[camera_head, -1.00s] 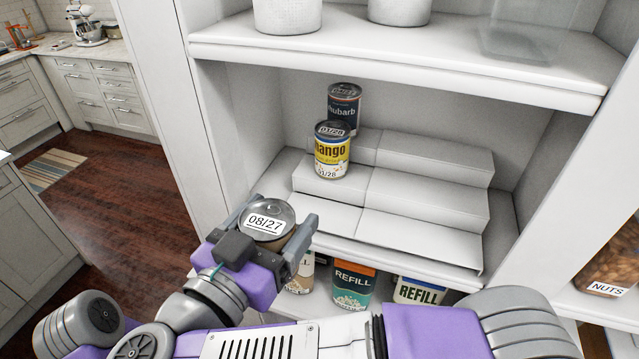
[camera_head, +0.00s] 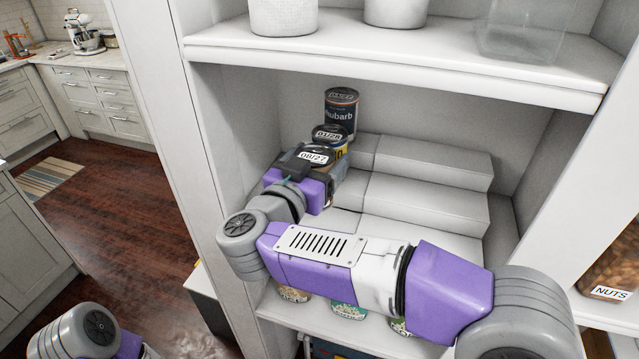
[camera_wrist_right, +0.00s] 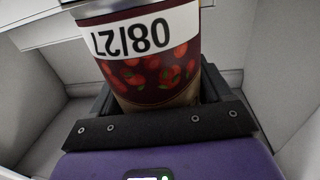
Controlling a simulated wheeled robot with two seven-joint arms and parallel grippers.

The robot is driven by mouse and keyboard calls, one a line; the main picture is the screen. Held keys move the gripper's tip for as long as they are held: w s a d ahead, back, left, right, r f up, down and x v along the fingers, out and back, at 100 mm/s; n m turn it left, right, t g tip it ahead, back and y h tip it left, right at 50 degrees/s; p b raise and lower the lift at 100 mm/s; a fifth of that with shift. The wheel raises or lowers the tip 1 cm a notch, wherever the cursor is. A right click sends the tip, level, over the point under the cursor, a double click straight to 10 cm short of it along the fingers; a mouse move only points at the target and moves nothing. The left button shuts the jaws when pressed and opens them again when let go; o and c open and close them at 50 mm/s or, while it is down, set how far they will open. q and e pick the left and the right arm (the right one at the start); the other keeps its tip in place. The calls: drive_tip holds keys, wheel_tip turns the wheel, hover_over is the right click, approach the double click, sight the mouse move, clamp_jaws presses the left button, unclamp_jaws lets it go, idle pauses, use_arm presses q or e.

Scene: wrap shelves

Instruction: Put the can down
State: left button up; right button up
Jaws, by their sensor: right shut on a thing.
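My right gripper (camera_head: 312,170) is shut on a can with an 08/27 label (camera_head: 313,155). In the right wrist view the held can (camera_wrist_right: 150,62) has a dark red wrapper with red fruit and sits between the fingers. The gripper is inside the shelf bay, at the left side of the white stepped riser (camera_head: 425,200). A can labelled 01/28 (camera_head: 333,132) stands just behind the held can, mostly hidden by it. A dark rhubarb can (camera_head: 341,108) stands behind that on the top step. Whether the held can touches the riser cannot be told. My left gripper is not in view.
The upper shelf (camera_head: 400,62) holds white pots and a clear container above the bay. The left shelf wall (camera_head: 235,135) is close to my right arm. The riser's right part is empty.

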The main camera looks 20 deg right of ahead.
drive_tip(key=shift+w+d+f+b, duration=0.1)
drive_tip(key=shift+f+b, duration=0.35)
drive_tip(key=shift+f, duration=0.8)
drive_tip(key=shift+w+f+b, duration=0.1)
drive_tip(key=shift+f+b, duration=0.3)
drive_tip(key=shift+f, duration=0.8)
drive_tip(key=shift+f, duration=0.15)
drive_tip(key=o, duration=1.2)
drive_tip(key=shift+o, duration=0.2)
drive_tip(key=shift+s+a, duration=0.2)
drive_tip(key=v, duration=1.1)
drive_tip(key=shift+s+p, duration=0.3)
drive_tip(key=shift+p, duration=0.15)
